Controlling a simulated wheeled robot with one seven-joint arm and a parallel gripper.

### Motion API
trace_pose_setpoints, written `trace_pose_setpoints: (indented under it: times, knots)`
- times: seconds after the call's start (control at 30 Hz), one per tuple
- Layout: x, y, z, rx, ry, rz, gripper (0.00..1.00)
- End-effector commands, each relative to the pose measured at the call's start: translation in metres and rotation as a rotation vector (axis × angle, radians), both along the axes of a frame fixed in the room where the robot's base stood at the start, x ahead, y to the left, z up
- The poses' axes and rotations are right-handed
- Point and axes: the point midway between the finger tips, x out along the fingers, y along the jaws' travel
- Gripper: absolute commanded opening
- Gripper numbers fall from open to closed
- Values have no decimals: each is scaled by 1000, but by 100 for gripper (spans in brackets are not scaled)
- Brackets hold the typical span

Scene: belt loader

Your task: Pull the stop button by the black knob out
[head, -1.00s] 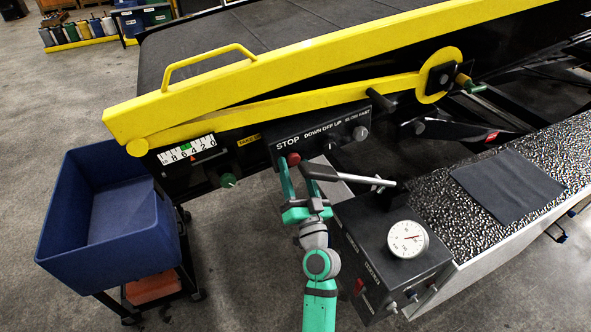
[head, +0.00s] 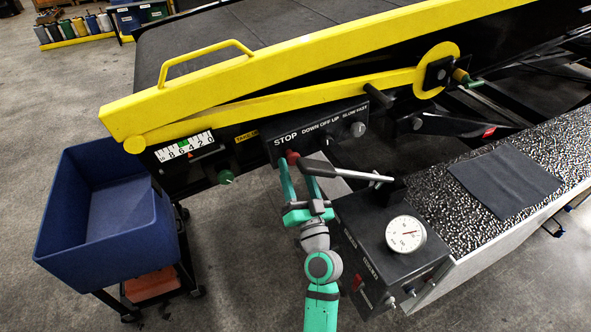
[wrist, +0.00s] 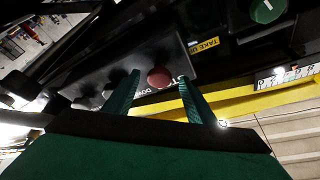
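The red stop button (head: 292,157) sits under the word STOP on a black control box (head: 316,126) below the yellow rail. A dark knob (head: 358,129) is to its right on the same box, under SLOW FAST. In the wrist view, the red button (wrist: 160,77) shows between the tips of my two green fingers (wrist: 159,78). Gaps show on both sides, so the fingers look open; I cannot tell how deep they reach around it.
A lever with a dark grip (head: 318,168) crosses close beside my fingers. A black box with a dial gauge (head: 405,233) stands to the right of my arm. A blue bin (head: 100,205) is at left. A green knob (head: 225,177) is left of the control box.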

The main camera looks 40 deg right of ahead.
Motion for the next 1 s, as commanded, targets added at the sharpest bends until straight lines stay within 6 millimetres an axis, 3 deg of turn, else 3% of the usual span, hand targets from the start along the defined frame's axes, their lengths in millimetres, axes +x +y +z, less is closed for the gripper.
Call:
trace_pose_setpoints:
  times: [0.33,0.8,1.0]
  knots:
    - [-9,3,-4,1,1,0,51]
    - [-76,30,-31,2,2,0,51]
    - [-91,36,-36,0,1,0,51]
